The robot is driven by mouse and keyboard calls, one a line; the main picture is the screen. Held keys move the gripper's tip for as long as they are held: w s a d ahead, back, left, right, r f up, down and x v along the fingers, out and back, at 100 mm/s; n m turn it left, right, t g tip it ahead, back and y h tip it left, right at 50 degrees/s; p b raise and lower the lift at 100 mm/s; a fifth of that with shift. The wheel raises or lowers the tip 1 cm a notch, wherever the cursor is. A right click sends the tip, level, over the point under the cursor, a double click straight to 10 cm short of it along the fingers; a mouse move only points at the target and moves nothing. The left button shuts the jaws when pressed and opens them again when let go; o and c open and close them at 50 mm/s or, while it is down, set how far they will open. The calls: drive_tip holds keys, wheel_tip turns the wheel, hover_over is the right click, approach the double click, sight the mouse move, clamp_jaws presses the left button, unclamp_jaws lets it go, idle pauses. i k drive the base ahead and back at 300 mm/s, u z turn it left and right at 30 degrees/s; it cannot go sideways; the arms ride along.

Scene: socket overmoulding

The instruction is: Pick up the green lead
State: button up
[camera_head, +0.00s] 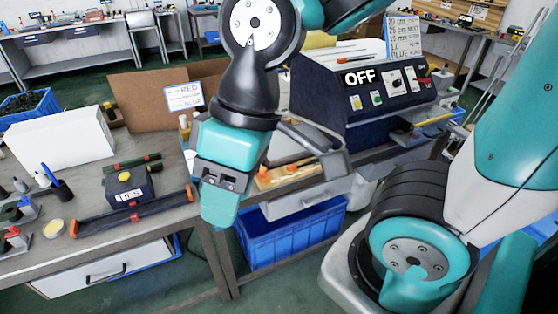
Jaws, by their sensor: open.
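My gripper (219,208) hangs in the middle of the head view, with teal and dark grey parts, pointing down near the front edge of the bench (180,190). It is open, and I see nothing held in it; the gap between its fingers is hard to make out from this angle. A thin dark green bar-like piece with reddish ends (132,162) lies on the bench to its left, apart from it. I cannot tell for sure whether this is the green lead. Small green, red and blue pieces stand at the far left of the bench. My arm hides part of the bench behind the gripper.
A dark box marked TIES (128,188) and a long dark bar with orange ends (135,212) lie left of my gripper. A white box (60,137) stands behind them. A dark machine showing OFF (360,100) stands right. A blue crate (292,238) is below.

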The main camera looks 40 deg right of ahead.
sight(292, 167)
drive_tip(key=z, duration=0.4)
drive_tip(key=i, duration=0.8)
drive_tip(key=z, duration=0.75)
